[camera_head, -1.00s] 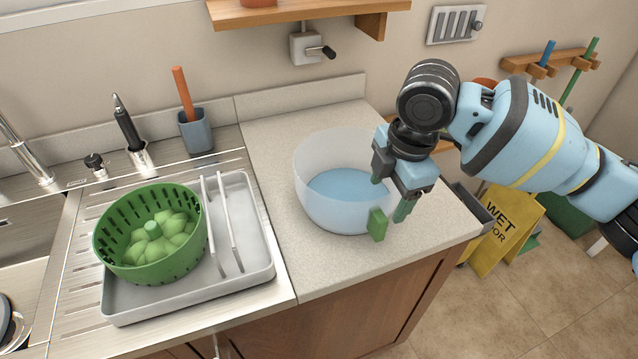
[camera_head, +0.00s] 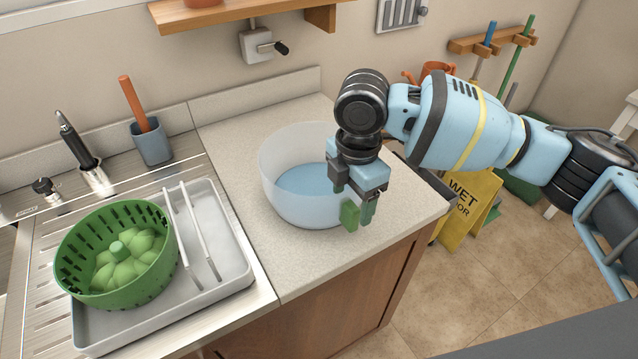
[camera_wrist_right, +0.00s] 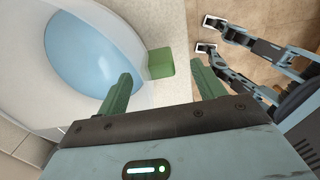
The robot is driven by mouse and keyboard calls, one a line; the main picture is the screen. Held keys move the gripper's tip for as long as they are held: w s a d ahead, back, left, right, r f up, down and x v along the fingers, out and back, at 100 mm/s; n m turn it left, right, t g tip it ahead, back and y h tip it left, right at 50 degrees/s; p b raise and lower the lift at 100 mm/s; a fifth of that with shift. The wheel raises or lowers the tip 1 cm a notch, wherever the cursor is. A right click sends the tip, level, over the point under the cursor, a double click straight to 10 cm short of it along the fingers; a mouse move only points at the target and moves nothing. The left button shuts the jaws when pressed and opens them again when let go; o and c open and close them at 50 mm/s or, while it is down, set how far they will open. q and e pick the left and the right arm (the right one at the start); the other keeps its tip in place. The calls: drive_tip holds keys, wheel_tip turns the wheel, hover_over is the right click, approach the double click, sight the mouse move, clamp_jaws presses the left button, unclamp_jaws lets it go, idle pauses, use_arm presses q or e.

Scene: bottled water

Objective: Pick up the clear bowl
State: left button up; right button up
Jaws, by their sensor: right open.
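The clear bowl (camera_head: 282,196) is translucent and holds blue water. It stands upright on the light countertop, and it also shows in the right wrist view (camera_wrist_right: 105,20). A green block-like handle (camera_head: 349,215) sticks out from its near right side. My right gripper (camera_head: 353,204) is open and empty at that side, its green fingers pointing down. In the right wrist view the handle (camera_wrist_right: 161,63) lies between the lines of the two open fingers (camera_wrist_right: 162,72), by their tips. I cannot tell whether they touch it. My left gripper is not in view.
A grey tray (camera_head: 230,262) with a green colander (camera_head: 82,275) of green produce stands left of the bowl on the metal drainboard. A blue cup (camera_head: 152,145) stands behind. The counter's right edge is close to the bowl; a yellow wet-floor sign (camera_head: 468,208) stands beyond.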

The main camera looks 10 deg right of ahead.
sight(350, 203)
drive_tip(key=f, duration=0.4)
drive_tip(key=shift+w+f, duration=0.2)
clamp_jaws()
idle(0.3)
drive_tip(key=shift+r, duration=0.2)
